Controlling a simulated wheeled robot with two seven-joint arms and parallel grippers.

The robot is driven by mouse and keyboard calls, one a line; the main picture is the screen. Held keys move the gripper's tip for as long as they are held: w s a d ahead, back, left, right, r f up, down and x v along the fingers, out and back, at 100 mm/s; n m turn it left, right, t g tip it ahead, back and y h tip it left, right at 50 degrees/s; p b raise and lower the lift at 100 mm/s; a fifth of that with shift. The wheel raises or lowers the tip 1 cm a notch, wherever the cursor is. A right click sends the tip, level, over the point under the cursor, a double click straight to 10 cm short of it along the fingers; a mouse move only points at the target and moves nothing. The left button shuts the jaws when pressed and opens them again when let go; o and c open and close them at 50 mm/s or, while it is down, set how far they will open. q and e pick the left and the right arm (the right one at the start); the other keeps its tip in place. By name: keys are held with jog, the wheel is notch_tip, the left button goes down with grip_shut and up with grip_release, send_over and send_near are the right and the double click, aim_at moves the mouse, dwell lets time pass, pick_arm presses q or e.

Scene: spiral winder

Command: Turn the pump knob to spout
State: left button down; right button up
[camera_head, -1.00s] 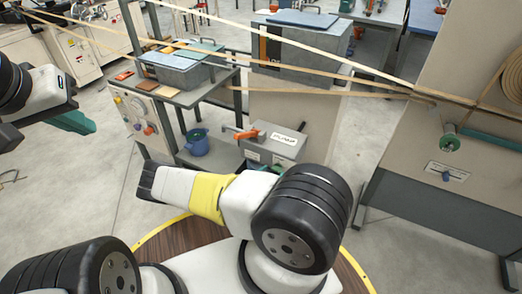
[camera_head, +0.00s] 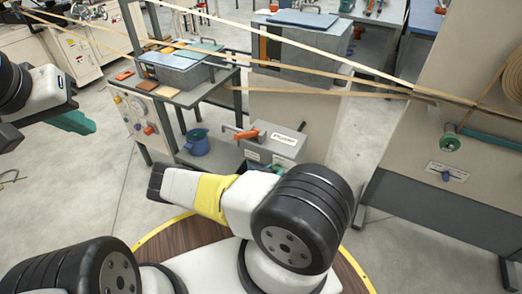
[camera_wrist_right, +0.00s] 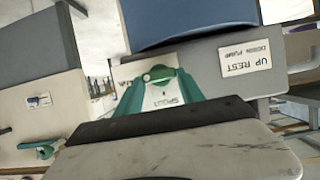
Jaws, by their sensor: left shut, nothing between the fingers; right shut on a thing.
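In the right wrist view, my right gripper's teal fingers (camera_wrist_right: 160,92) are closed around a small green knob (camera_wrist_right: 158,74). The knob sits on a white plate (camera_wrist_right: 163,97) marked SPOUT, which appears upside down; another word on the plate is partly hidden by a finger. In the head view, the grey pump box (camera_head: 281,149) with an orange handle stands beyond my right arm. The right gripper and knob are not visible there. My left gripper (camera_head: 76,122) is at the far left, shut and empty, away from the pump.
A blue pot (camera_head: 197,143) stands left of the pump box. A bench with a grey bin (camera_head: 178,68) is behind it. A tan machine panel (camera_head: 450,150) stands at the right. Tan strips cross the upper view. Bare floor lies at the left.

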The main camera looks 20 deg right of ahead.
jog(key=n, duration=0.1)
jog(key=n+g+h, duration=0.1)
jog(key=shift+w+a+f+n+h, duration=0.1)
jog(key=shift+w+a+n+h, duration=0.1)
jog(key=shift+w+n+h, duration=0.15)
jog(key=n+g+h, duration=0.1)
jog(key=n+h, duration=0.1)
jog(key=n, duration=0.1)
jog(key=shift+w+a+f+n+g, duration=0.1)
jog(key=shift+f+n+g, duration=0.15)
jog(key=shift+g, duration=0.15)
jog(key=n+h, duration=0.1)
jog(key=n, duration=0.2)
jog(key=shift+a+f+h, duration=0.1)
jog(key=shift+f+h, duration=0.1)
jog(key=shift+h, duration=0.15)
jog(key=shift+w+f+n+h, duration=0.15)
jog(key=shift+n+h, duration=0.65)
jog(key=shift+n, duration=1.3)
jog(key=shift+a+f, duration=0.1)
jog(key=o, duration=1.4)
jog(key=shift+c, duration=0.2)
